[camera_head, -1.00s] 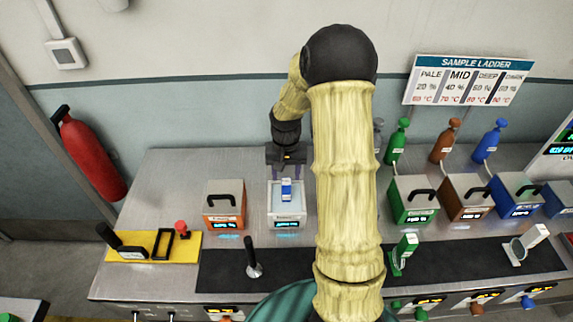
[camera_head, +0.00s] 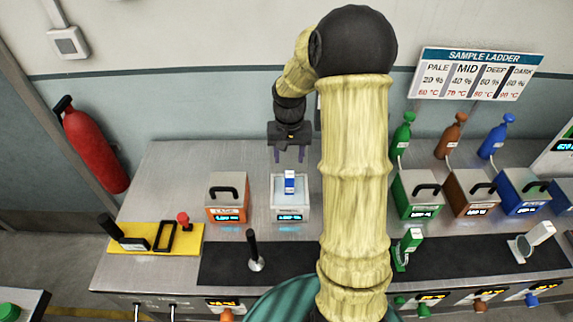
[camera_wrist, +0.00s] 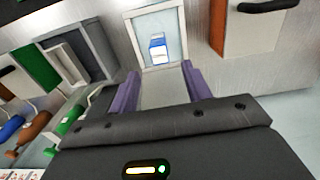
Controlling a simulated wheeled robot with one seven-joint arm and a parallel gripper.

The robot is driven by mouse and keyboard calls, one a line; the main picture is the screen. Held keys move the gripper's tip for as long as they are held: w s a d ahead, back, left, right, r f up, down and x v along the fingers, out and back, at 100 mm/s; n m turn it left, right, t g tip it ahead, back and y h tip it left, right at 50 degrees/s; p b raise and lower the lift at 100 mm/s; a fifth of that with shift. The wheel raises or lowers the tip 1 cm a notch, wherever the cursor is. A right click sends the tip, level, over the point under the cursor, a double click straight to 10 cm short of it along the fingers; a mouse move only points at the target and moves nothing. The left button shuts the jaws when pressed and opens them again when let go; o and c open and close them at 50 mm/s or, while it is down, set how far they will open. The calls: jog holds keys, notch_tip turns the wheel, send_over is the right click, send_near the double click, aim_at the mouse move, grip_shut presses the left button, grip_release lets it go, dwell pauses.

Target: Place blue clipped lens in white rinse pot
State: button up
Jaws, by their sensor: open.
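The blue clipped lens, with a blue clip and white label (camera_head: 290,182), stands inside the white rinse pot (camera_head: 290,213). In the wrist view the blue clip (camera_wrist: 158,47) shows inside the pot's pale square rim (camera_wrist: 134,40), apart from the walls as far as I can see. My gripper (camera_head: 289,158) is open and empty, above and behind the pot. Its two purple fingers also show in the wrist view (camera_wrist: 160,85), with nothing between them. The lens glass itself cannot be made out.
An orange lidded pot (camera_head: 227,198) stands close left of the white pot. Green (camera_head: 417,197), brown (camera_head: 472,196) and blue (camera_head: 521,193) lidded pots stand to the right. A green clipped piece (camera_head: 408,247) and a white one (camera_head: 538,236) stand on the dark mat.

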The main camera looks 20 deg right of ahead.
jog(key=s+a+r+n+t, duration=0.1)
jog(key=s+a+r+n, duration=0.1)
jog(key=s+a, duration=0.3)
jog(key=s+a+r+n+t, duration=0.1)
jog(key=s+a, duration=0.4)
jog(key=s, duration=0.6)
jog(key=shift+r+n+t, duration=0.3)
jog(key=shift+r+n, duration=0.1)
jog(key=shift+n, duration=0.3)
